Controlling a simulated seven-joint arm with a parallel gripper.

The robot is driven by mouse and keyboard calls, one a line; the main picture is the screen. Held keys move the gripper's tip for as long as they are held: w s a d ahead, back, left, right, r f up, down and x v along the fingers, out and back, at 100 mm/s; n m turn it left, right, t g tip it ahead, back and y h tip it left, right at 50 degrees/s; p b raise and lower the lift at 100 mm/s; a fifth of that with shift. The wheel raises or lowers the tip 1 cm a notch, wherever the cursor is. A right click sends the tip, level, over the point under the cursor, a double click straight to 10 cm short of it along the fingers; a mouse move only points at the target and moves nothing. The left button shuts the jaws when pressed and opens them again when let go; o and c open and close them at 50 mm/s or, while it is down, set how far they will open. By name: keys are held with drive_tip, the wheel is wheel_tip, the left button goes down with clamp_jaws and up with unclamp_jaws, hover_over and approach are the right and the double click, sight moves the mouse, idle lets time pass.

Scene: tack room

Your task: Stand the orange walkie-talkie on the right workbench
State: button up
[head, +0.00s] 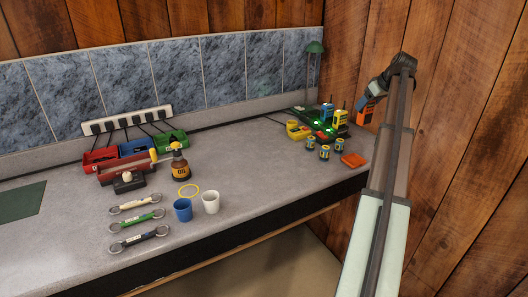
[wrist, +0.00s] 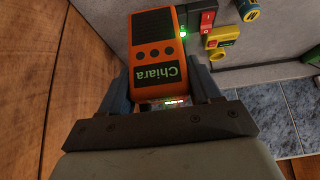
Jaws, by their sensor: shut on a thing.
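The orange walkie-talkie (head: 367,109) hangs in my gripper (head: 377,88) at the right of the head view, in front of the wood wall and next to the bench's far right end. In the wrist view the orange walkie-talkie (wrist: 158,45) sits between the two fingers of my gripper (wrist: 162,88), with a dark label reading "Chiara" upside down.
A dark charging rack with a yellow radio (head: 326,116) and a blue radio (head: 341,117) stands at the bench's right end. Several small cans and an orange box (head: 354,160) are in front of it. Cups (head: 211,202), an oil bottle (head: 180,168) and colored bins (head: 101,158) stand further left.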

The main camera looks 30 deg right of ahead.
drive_tip(key=shift+s+d+f, duration=0.1)
drive_tip(key=shift+s+f, duration=0.1)
drive_tip(key=shift+s, duration=0.3)
drive_tip(key=shift+s+d+f, duration=0.1)
drive_tip(key=shift+s+f, duration=0.1)
drive_tip(key=shift+s, duration=0.25)
drive_tip(key=shift+f, duration=5)
drive_tip(key=shift+f, duration=0.1)
drive_tip(key=o, duration=1.5)
drive_tip(key=shift+o, duration=0.2)
drive_tip(key=v, duration=1.2)
drive_tip(key=shift+d, duration=0.1)
